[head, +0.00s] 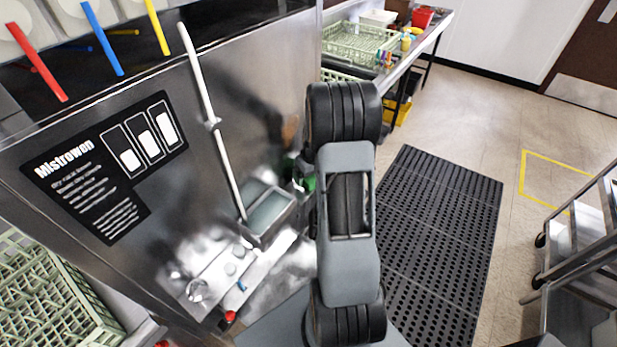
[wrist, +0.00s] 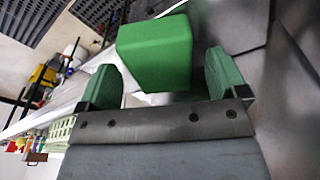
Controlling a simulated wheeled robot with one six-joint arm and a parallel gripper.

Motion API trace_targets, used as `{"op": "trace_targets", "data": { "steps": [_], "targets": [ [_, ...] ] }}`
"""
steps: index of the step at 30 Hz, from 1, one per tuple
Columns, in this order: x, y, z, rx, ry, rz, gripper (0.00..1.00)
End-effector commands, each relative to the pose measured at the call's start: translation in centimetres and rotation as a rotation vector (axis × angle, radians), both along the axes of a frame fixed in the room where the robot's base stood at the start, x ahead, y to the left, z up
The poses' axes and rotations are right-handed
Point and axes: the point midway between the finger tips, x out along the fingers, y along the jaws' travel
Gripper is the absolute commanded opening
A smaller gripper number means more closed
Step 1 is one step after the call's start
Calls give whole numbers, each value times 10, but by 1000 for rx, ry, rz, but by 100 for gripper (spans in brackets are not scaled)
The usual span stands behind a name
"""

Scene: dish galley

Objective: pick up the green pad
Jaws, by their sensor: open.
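The green pad (wrist: 155,50) is a bright green block in the wrist view. It shows between and a little beyond the two fingers of my gripper (wrist: 165,68), with a gap on each side. The fingers carry darker green linings and stand apart. I cannot tell how far the pad reaches in between them. In the head view my arm hides most of my gripper. A small patch of green (head: 309,183) shows at the arm's left edge, and I cannot tell whether it is the pad or a finger lining.
A steel dish machine (head: 255,100) with a white handle bar stands close on the left. A grey tray-like box (head: 268,212) sits at its side. A black perforated mat (head: 440,220) covers the floor to the right. A steel cart (head: 585,240) stands at far right.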

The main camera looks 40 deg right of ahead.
Motion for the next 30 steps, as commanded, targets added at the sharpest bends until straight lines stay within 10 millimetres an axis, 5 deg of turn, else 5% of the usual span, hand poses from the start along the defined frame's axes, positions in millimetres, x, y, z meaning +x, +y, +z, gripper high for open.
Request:
{"op": "trace_targets", "data": {
  "steps": [11,30],
  "targets": [
    [1,0,-11,0,-1,-1,92],
    [1,0,-10,0,-1,-1,35]
  ]
}}
